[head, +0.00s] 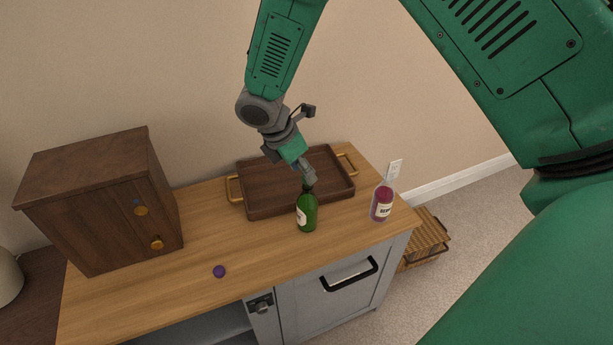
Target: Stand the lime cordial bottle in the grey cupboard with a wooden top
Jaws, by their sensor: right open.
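A green bottle (307,213) with a pale label, which I take for the lime cordial, stands upright on the wooden top (185,267) of the grey cupboard (333,308), near its front edge. My right gripper (309,181) is open and points down at the bottle's neck from above. Its fingers overlap the neck, and I cannot tell if they touch it. The grey cupboard has a panel with a black-and-silver handle (350,273) at the right, and it looks shut. A dark opening (200,330) shows at the left, its inside mostly hidden. My left gripper is out of view.
A brown tray (250,208) with brass handles lies behind the bottle. A pink bottle (382,202) stands to the right. A small purple ball (219,271) lies at front left. A dark wooden box (105,205) stands at left. A wicker basket (424,240) sits at right.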

